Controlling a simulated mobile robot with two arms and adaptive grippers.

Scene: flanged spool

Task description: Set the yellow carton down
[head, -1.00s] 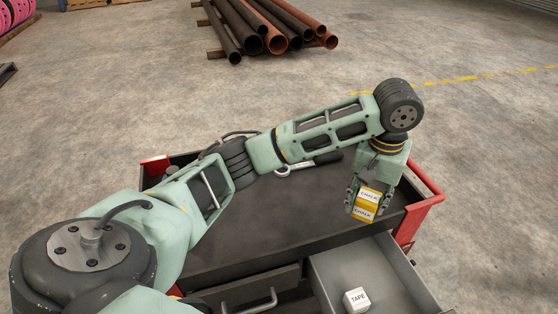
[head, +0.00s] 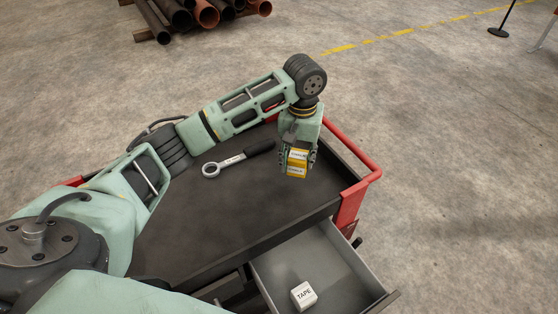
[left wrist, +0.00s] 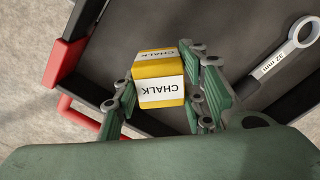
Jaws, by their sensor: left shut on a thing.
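The yellow carton (head: 296,169) has white labels reading CHALK. My left gripper (head: 298,160) is shut on it, over the right part of the cart's dark top (head: 225,210). In the left wrist view the carton (left wrist: 159,78) sits between the two fingers, its label facing the camera. I cannot tell whether the carton's underside touches the cart top. My right gripper is not in view.
A wrench (head: 228,162) marked 32 mm lies on the cart top, left of the carton. A red rail (head: 352,150) runs along the right side. An open drawer (head: 330,262) at the front holds a white TAPE box (head: 303,295). The cart top's middle is clear.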

